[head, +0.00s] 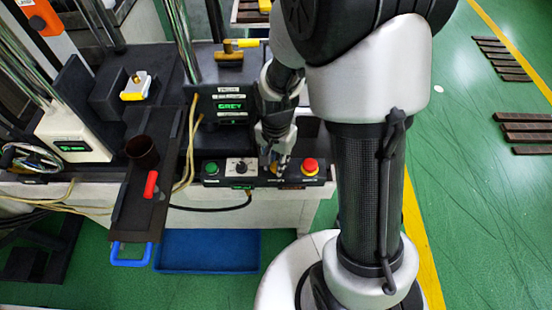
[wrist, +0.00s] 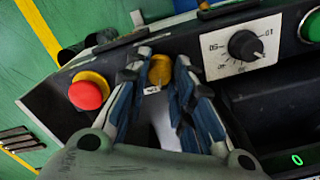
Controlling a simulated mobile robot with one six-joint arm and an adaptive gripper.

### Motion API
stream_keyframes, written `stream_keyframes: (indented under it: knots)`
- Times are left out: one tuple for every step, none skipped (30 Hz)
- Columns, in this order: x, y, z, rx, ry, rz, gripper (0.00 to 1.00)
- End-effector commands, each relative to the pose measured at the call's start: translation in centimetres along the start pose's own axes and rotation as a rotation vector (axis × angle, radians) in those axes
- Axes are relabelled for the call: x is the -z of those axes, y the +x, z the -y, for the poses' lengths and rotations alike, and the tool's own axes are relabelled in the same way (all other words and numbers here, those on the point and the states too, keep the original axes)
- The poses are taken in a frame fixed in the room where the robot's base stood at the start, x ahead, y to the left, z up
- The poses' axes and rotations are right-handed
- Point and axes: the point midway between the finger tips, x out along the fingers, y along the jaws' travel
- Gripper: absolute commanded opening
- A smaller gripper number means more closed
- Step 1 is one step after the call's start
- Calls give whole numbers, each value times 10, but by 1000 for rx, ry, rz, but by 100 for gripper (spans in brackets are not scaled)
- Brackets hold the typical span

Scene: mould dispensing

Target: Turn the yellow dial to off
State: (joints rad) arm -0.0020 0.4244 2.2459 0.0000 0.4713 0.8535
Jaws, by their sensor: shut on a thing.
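The yellow dial (wrist: 160,70) is on the black control panel (head: 225,180), between the red button and the black knob. My gripper (wrist: 157,76) is over the dial in the wrist view, with one finger on each side of it, shut on it. In the head view my gripper (head: 276,165) reaches down to the panel and hides most of the dial. The dial's pointer marking is too small and covered to read.
A red button (wrist: 86,93) with a yellow collar is beside the dial. A black knob (wrist: 245,46) on a white scale plate and a green button (head: 212,167) are on the other side. A brown cup (head: 142,152) and a red-handled tool (head: 151,185) are to the left.

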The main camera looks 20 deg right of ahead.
Motion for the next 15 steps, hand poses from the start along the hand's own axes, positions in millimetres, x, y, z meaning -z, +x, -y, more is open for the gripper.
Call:
stream_keyframes:
  knots:
    - [0,-1,0,0,-44,0,0]
    - [0,-1,0,0,-73,0,0]
    - [0,-1,0,0,-111,0,0]
    - [0,-1,0,-1,-139,1,0]
    - [0,-1,0,-1,-168,1,0]
    - [0,-1,0,-1,-206,1,0]
    - [0,-1,0,-1,-235,1,0]
    - [0,-1,0,-1,-263,1,0]
    - [0,-1,0,-1,-301,1,0]
    - [0,-1,0,-1,-330,1,0]
    - [0,-1,0,-1,-358,1,0]
    - [0,-1,0,0,-396,0,0]
    - [0,-1,0,0,-424,0,0]
    - [0,-1,0,0,-453,0,0]
    - [0,-1,0,0,-490,0,0]
